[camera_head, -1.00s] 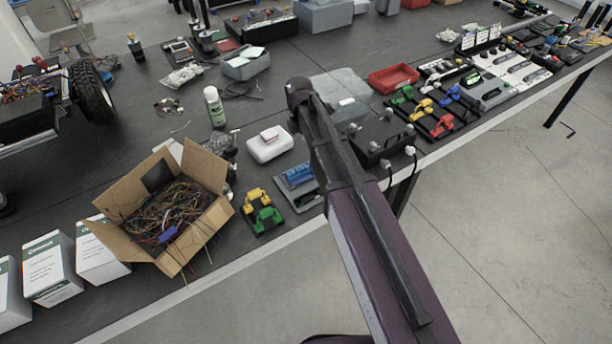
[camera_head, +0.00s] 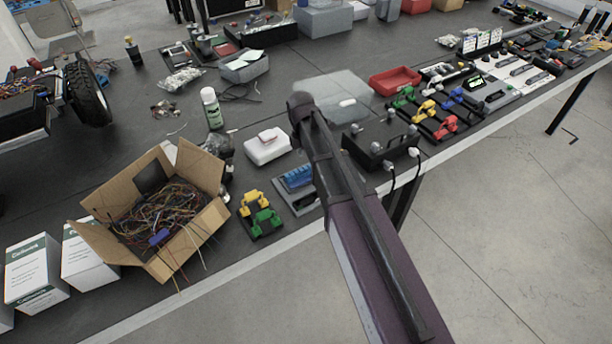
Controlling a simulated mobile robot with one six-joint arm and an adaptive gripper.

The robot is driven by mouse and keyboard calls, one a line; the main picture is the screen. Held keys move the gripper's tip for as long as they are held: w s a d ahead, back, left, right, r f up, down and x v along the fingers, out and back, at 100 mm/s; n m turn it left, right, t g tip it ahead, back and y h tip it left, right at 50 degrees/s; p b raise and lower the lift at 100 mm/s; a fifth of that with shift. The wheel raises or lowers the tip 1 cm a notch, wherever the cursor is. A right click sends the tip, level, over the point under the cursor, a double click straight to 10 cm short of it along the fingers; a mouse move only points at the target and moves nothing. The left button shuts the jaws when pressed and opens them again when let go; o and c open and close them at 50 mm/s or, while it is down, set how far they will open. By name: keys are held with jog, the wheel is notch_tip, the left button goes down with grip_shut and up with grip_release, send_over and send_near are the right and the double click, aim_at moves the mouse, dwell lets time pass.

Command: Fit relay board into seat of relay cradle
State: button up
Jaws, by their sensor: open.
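A blue part (camera_head: 298,177), which looks like the relay board, sits on a grey tray-like base (camera_head: 301,199) near the bench's front edge, just left of my arm. The base may be the relay cradle, but the picture is too small to be sure. I cannot tell whether the blue part is seated in it or only lies on it. My arm crosses the middle of the view and partly covers the right side of the base. My gripper does not show.
An open cardboard box of wires (camera_head: 205,228), a yellow and green clip rack (camera_head: 261,214) and a white case (camera_head: 268,149) stand left of my arm. A black panel with knobs (camera_head: 366,152) and a coloured clip rack (camera_head: 430,112) stand right. The bench front edge is close.

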aim_at(306, 172)
jog(key=shift+f, duration=0.2)
jog(key=f+b, duration=0.3)
jog(key=shift+s+a, duration=0.2)
jog(key=shift+s+d+f+b, duration=0.1)
jog(key=shift+s+f+b, duration=0.05)
jog(key=shift+f+b, duration=0.85)
jog(key=shift+r, duration=0.1)
jog(key=c, duration=1.1)
jog(key=shift+r, duration=0.2)
notch_tip(306, 172, up, 3)
jog(key=p, duration=0.3)
jog(key=shift+f, duration=0.15)
jog(key=s+d+r+p, duration=0.1)
jog(key=s+d, duration=0.1)
jog(key=s, duration=0.5)
jog(key=s+d+r, duration=0.1)
jog(key=s+d, duration=0.1)
jog(key=s, duration=0.6)
jog(key=shift+s+d+p, duration=0.2)
jog(key=shift+d+p, duration=0.1)
jog(key=shift+p, duration=0.1)
